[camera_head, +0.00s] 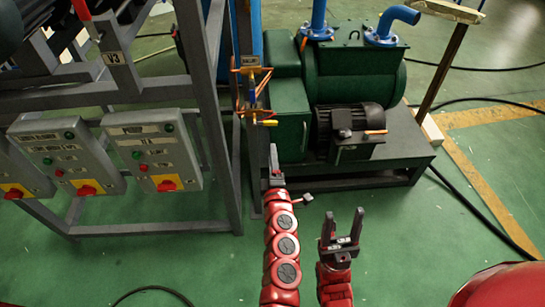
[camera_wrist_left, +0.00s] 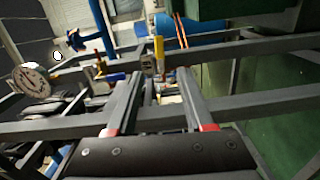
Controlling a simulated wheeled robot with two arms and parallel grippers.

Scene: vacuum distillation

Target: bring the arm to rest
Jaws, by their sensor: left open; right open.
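My left arm (camera_head: 283,243) reaches up from the bottom centre of the head view. Its gripper (camera_head: 273,155) is seen edge-on, just right of the grey frame's upright and in front of the green pump unit. In the left wrist view the same gripper (camera_wrist_left: 161,78) has its two fingers apart with nothing held between them. Grey frame bars and a yellow-handled part (camera_wrist_left: 159,50) show beyond the fingertips. My right gripper (camera_head: 344,222) points up over the green floor at lower centre, open and empty.
A grey frame (camera_head: 221,120) with switch boxes (camera_head: 151,152) stands left. The green pump (camera_head: 355,70) and its dark base (camera_head: 395,158) fill the upper centre. Orange-handled valve parts (camera_head: 256,92) sit by the upright. A round gauge (camera_wrist_left: 31,82) shows in the wrist view.

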